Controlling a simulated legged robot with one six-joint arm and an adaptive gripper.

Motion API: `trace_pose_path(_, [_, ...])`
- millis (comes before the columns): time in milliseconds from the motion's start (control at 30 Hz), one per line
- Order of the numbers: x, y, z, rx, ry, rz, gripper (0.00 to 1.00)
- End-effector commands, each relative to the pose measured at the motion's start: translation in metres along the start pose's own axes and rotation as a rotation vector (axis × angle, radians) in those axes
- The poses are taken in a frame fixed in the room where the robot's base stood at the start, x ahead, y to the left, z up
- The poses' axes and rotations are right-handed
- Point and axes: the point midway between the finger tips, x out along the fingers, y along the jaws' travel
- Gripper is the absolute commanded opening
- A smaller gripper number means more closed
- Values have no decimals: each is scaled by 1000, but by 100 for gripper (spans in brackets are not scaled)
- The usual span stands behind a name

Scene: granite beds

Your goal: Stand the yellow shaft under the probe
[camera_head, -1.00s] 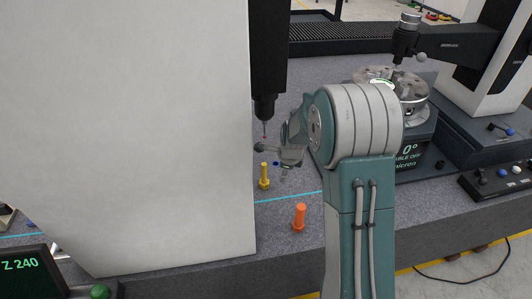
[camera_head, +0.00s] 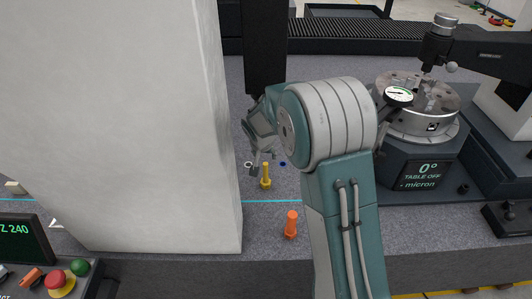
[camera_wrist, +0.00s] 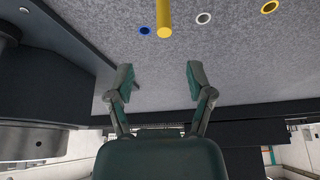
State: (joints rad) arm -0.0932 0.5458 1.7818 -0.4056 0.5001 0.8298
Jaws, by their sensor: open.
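The yellow shaft (camera_head: 265,176) stands upright on the granite, near the blue line. In the wrist view the yellow shaft (camera_wrist: 163,18) shows at the top, cut off by the frame edge, ahead of the fingertips and roughly in line with the gap. My gripper (camera_wrist: 159,75) is open with nothing between its fingers. In the head view it is just behind and above the shaft, partly covered by my arm. The black probe column (camera_head: 263,60) hangs behind my arm; the probe tip is hidden.
An orange shaft (camera_head: 291,225) stands nearer the front edge. A large pale column (camera_head: 130,120) blocks the left. A round table with a dial gauge (camera_head: 398,94) stands right.

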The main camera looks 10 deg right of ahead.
Motion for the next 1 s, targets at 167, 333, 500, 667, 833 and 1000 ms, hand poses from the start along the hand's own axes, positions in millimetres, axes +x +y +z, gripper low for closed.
trace_pose_path(167, [0, -2, 1, 1, -1, 0, 68])
trace_pose_path(333, [12, 2, 0, 4, -5, 0, 68])
trace_pose_path(500, [39, 3, 0, 6, -7, -2, 68])
trace_pose_path(667, [66, 2, 1, 5, -6, 0, 68])
trace_pose_path(833, [92, 1, 1, 6, -4, 0, 68])
trace_pose_path(1000, [106, 1, 0, 6, -3, -2, 68])
